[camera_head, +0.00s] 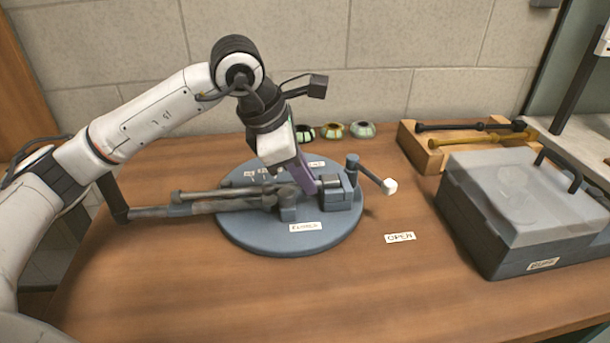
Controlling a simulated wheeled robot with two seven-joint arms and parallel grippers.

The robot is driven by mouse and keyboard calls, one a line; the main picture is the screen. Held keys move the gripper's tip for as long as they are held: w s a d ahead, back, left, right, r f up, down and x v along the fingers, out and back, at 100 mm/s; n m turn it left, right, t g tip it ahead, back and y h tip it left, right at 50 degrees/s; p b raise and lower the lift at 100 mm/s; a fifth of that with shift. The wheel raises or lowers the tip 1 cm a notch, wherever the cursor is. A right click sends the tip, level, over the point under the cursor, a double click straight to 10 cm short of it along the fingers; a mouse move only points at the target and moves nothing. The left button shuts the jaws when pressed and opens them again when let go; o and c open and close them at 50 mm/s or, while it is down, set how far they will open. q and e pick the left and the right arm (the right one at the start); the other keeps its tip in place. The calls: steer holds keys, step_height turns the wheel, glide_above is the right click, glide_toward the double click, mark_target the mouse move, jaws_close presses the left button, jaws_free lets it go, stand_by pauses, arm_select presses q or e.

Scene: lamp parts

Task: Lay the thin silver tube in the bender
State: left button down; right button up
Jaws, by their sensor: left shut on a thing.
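The bender (255,234) is a round blue-grey base on the table, with blocks, a clamp with a white-knobbed lever (388,186) at its right, and a long dark handle arm (155,212) reaching left. A thin silver tube (225,193) lies nearly level over the base, just behind the handle arm, its left end sticking out past the base edge. My left gripper (308,186) points down over the middle of the bender and is shut at the tube's right end. Its fingers hide that end, so I cannot tell whether the tube rests in the groove. My right gripper is out of view.
A grey box with a clear lid (530,200) stands at the right. Behind it a wooden tray (430,155) holds a black rod and a yellow rod. Several small round parts (362,130) sit by the wall. An "OPEN" label (400,237) lies on clear table.

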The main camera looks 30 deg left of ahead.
arm_select(q)
steer(key=shift+f+b, duration=0.3)
steer(key=c, duration=1.7)
jaws_free()
steer(key=shift+c, duration=0.2)
steer(key=v, duration=0.9)
steer(key=shift+s+r, duration=0.1)
steer(key=shift+r, duration=0.1)
steer(key=shift+s+a+r, duration=0.1)
steer(key=shift+s+r, duration=0.15)
steer(key=shift+r, duration=0.15)
